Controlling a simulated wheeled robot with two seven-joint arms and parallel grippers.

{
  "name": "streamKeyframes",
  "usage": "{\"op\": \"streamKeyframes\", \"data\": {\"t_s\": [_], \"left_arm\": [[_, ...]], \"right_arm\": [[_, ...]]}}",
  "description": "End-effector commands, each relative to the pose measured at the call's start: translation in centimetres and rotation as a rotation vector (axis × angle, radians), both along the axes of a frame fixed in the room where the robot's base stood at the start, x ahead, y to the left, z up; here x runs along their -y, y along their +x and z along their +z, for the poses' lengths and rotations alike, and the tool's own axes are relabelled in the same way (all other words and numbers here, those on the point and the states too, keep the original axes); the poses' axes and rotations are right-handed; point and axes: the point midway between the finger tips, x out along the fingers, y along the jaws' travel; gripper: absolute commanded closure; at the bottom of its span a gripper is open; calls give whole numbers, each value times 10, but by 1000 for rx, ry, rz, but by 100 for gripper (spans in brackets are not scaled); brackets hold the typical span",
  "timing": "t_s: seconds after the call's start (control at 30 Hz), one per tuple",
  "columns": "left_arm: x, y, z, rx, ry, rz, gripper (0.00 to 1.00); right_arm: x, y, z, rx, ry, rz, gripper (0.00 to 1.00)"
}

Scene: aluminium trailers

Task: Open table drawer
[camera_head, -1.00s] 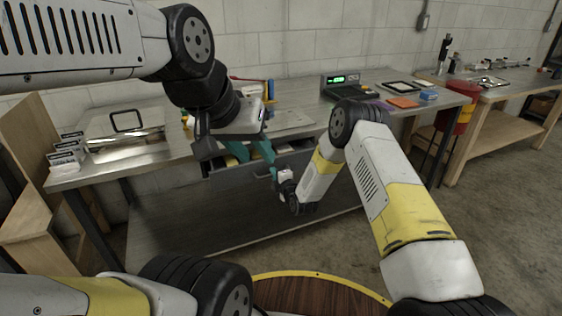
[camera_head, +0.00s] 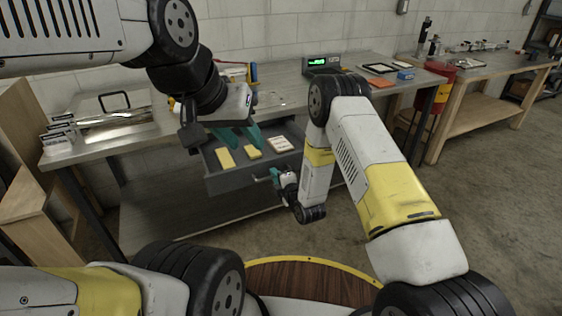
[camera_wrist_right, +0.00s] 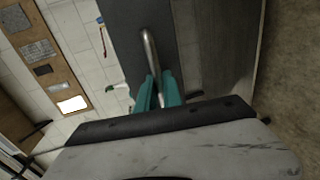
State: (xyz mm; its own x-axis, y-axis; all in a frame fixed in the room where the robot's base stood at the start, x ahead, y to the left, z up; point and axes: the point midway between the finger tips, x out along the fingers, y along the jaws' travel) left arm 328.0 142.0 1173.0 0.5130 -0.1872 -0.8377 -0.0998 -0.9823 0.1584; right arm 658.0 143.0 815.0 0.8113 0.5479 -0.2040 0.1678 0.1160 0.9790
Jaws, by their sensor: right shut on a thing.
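The table drawer (camera_head: 232,183) is grey and stands pulled out from under the metal-topped table (camera_head: 100,151). Its inside shows. My right gripper (camera_head: 274,175) is at the drawer front, shut on the handle (camera_wrist_right: 149,46). In the right wrist view, the teal fingers (camera_wrist_right: 158,88) close around the metal bar handle, against the dark drawer front (camera_wrist_right: 125,25). My left gripper (camera_head: 243,146) hangs above the drawer with its teal fingers spread apart and nothing between them. It hides part of the drawer's back.
Two yellow pieces (camera_head: 225,158) and a pale framed card (camera_head: 281,144) lie in the drawer. A scale with a green display (camera_head: 321,65) and a metal case (camera_head: 115,118) stand on the table. A red bin (camera_head: 437,88) stands right.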

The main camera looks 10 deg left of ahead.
Motion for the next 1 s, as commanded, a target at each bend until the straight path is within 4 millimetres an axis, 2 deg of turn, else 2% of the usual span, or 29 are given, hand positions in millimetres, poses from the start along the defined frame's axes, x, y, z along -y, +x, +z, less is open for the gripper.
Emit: {"op": "streamKeyframes", "data": {"t_s": [0.37,0.4,0.43,0.77,0.87,1.0], "left_arm": [[0,0,0,0,0,0,64],[0,0,0,0,0,0,64],[0,0,0,0,0,0,64],[0,0,0,0,0,0,64],[0,0,0,0,0,0,64],[0,0,0,0,0,0,64]], "right_arm": [[0,-1,0,-1,-1,0,100],[0,-1,0,-1,-1,0,87],[0,-1,0,-1,-1,0,81],[1,-2,0,-1,-1,0,81],[5,-9,1,-3,-2,1,81],[18,-27,6,-3,-1,1,81]]}}
